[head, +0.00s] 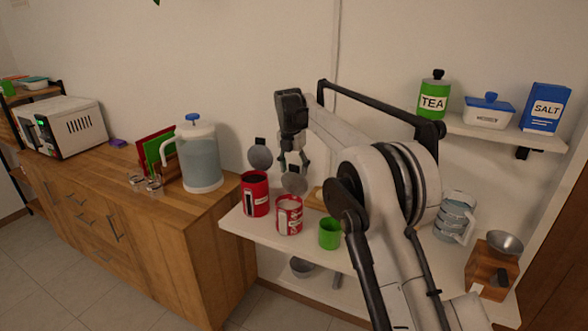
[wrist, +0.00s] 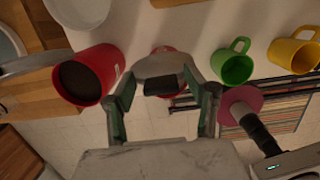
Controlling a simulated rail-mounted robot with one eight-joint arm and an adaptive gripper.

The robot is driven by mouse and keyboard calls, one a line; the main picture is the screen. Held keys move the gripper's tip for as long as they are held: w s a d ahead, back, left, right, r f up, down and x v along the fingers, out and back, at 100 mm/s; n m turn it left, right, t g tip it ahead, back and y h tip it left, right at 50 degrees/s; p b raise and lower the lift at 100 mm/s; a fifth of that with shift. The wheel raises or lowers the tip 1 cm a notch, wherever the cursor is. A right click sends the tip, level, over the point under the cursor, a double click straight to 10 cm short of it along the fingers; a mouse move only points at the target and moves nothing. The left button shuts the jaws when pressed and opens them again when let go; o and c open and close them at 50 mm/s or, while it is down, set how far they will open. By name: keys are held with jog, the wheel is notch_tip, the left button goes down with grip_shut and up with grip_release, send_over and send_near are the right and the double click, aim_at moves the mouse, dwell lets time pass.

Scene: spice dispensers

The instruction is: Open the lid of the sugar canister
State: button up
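Two red canisters stand on the white shelf; their labels are too small to read. The left one (head: 255,195) is open, its round grey lid (head: 260,156) upright above its rear rim. In the wrist view this canister (wrist: 100,72) shows dark contents. The right red canister (head: 289,218) has its grey lid (head: 294,180) tilted up above its mouth. My gripper (head: 294,162) is just above this lid, fingers spread. In the wrist view the lid (wrist: 158,66) and its black handle lie between the open fingers (wrist: 160,84), hiding most of the canister.
A green mug (head: 329,233) stands right of the canisters, with a yellow mug (wrist: 296,50) beyond it. A water dispenser (head: 200,160) stands on the wooden counter to the left. A wooden grinder (head: 490,270) is at the shelf's right end.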

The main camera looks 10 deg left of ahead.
jog(key=shift+r, duration=0.1)
notch_tip(320, 180, up, 12)
jog(key=s, duration=0.1)
jog(key=shift+s+a, duration=0.25)
jog(key=shift+s, duration=0.1)
